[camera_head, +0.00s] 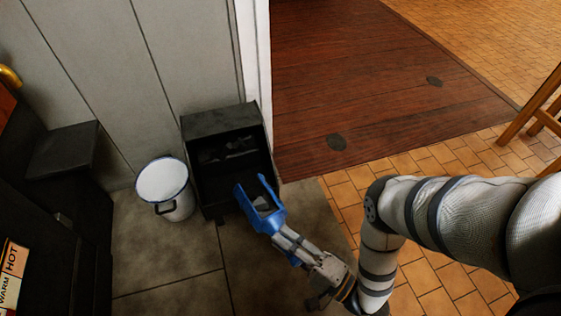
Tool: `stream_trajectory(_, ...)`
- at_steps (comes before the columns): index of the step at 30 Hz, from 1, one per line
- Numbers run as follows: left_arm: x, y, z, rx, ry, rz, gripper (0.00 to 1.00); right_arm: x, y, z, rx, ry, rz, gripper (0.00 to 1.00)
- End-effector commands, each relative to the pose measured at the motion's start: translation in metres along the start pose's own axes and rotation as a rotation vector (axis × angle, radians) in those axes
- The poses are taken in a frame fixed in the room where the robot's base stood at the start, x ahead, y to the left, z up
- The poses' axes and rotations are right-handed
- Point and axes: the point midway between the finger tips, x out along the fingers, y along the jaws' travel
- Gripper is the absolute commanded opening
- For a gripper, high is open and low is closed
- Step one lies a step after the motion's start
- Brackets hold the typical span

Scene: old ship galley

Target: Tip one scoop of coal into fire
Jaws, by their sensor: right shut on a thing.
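Dark lumps of coal (232,148) show inside the box, partly in shadow. At the left edge is a black stove (65,200) with a "WARM / HOT" plate (11,272). No fire shows. My left gripper is out of view.
A white bucket with a blue rim (165,185) stands close left of the coal box, between it and the stove. A grey panelled wall (110,60) is behind. Stone floor (165,260) in front is clear. Wooden furniture legs (530,108) stand at right.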

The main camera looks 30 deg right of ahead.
Motion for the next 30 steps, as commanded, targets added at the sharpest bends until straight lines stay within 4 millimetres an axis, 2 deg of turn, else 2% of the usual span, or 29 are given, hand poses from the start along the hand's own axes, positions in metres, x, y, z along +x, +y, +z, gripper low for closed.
stream_trajectory(1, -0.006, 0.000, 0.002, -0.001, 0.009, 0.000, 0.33, -0.004, -0.007, 0.002, -0.003, 0.002, -0.006, 0.00)
stream_trajectory(15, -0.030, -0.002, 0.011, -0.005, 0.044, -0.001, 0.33, -0.042, -0.021, 0.021, -0.001, 0.001, -0.004, 0.00)
stream_trajectory(30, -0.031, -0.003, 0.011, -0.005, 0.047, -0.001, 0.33, -0.045, -0.025, 0.019, -0.003, 0.021, -0.006, 0.00)
